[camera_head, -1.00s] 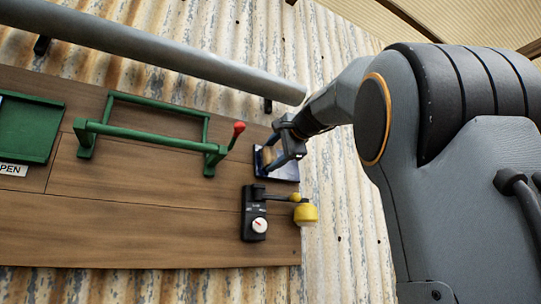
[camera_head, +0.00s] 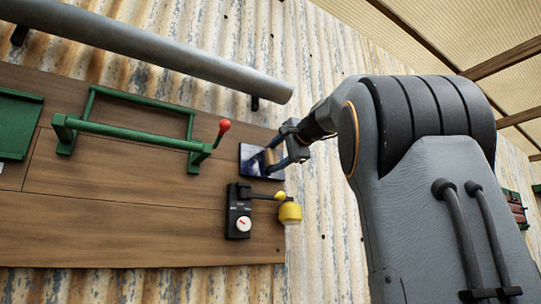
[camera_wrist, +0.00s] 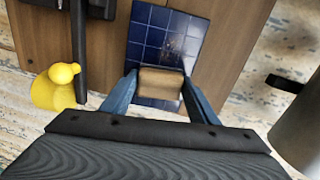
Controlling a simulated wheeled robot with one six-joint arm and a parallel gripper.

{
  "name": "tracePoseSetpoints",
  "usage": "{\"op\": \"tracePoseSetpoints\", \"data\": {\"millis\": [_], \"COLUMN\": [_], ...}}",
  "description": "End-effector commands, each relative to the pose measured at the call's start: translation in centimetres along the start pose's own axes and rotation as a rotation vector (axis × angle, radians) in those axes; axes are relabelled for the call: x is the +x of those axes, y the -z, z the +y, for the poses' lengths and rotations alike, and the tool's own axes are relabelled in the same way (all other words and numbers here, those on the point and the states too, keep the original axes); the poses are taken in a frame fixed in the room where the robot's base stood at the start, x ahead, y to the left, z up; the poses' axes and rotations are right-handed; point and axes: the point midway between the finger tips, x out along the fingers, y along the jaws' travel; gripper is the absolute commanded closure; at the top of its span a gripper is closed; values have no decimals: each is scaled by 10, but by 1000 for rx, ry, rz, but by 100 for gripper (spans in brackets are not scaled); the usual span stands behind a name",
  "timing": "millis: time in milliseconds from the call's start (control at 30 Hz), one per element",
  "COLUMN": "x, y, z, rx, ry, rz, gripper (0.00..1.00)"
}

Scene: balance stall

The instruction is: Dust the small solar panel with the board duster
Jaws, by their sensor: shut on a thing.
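The small solar panel (camera_head: 250,158) is a dark blue gridded plate on the right end of the wooden board. In the wrist view the panel (camera_wrist: 150,32) shows a brownish dusty patch at its upper right. My gripper (camera_head: 272,158) is shut on the board duster, a tan wooden block that also shows in the wrist view (camera_wrist: 160,83). The duster lies over the lower middle of the panel, between my two blue fingers (camera_wrist: 160,90). Its underside is hidden, so I cannot tell whether it touches the panel.
A green frame with a red-tipped handle (camera_head: 130,129) is to the left. A grey pipe (camera_head: 150,50) runs above.

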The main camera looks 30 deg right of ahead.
Motion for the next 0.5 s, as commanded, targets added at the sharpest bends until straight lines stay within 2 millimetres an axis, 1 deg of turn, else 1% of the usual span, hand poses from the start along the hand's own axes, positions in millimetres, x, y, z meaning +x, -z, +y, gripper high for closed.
{"op": "tracePoseSetpoints", "data": {"millis": [167,500], "x": [1,0], "y": [6,31], "z": [1,3], "rx": [1,3], "ry": [-1,-2], "rz": [1,1], "gripper": [64,64]}}
